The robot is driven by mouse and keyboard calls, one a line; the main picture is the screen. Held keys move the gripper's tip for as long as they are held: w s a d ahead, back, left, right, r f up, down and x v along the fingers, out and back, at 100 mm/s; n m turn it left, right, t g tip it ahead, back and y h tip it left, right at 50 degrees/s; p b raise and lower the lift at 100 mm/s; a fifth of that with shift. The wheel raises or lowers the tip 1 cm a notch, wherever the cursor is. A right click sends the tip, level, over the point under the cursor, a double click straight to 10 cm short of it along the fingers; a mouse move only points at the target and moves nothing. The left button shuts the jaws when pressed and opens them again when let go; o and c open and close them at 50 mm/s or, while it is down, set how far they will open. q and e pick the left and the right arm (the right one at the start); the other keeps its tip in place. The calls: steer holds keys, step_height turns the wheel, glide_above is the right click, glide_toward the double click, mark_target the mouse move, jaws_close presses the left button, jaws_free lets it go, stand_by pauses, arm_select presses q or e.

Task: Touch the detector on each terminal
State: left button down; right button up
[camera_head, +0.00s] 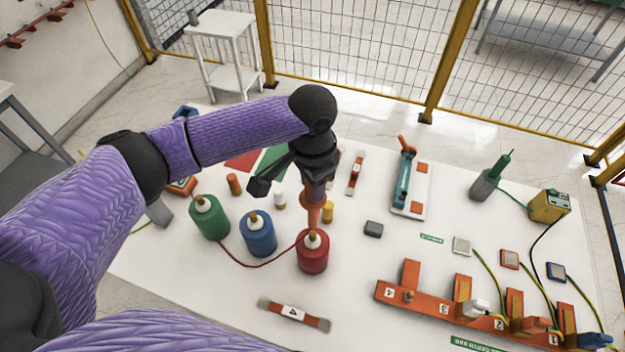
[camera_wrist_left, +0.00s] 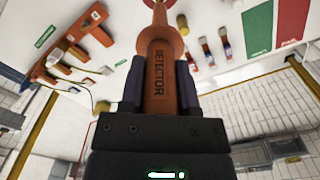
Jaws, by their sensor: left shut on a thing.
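My left gripper (camera_head: 315,176) is shut on the orange detector (camera_head: 314,206), which points down over the red terminal (camera_head: 313,259). The detector's tip overlaps the red terminal's white top in the head view; I cannot tell whether they touch. In the left wrist view the detector (camera_wrist_left: 161,85) sits between both fingers, its lettering readable and its narrow tip pointing away. The blue terminal (camera_head: 259,238) and the green terminal (camera_head: 209,220) stand upright to the left of the red one. A dark red wire runs from near the green one to the red one. My right gripper is not in view.
An orange rack (camera_head: 440,305) with numbered places and clamps lies at the front right. A striped piece marked 4 (camera_head: 294,314) lies in front of the red terminal. A teal tool (camera_head: 404,180), a green-tipped device (camera_head: 489,178) and a yellow box (camera_head: 549,206) stand behind right.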

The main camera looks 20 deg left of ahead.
arm_select(q)
steer(key=shift+f, duration=0.1)
steer(key=shift+f+b, duration=0.4)
steer(key=shift+f, duration=0.95)
stand_by(0.5)
steer(key=shift+r, duration=0.1)
stand_by(0.6)
step_height(320, 180, up, 8)
steer(key=p, duration=0.8)
steer(key=shift+r, duration=0.9)
steer(key=shift+a, duration=0.1)
stand_by(0.4)
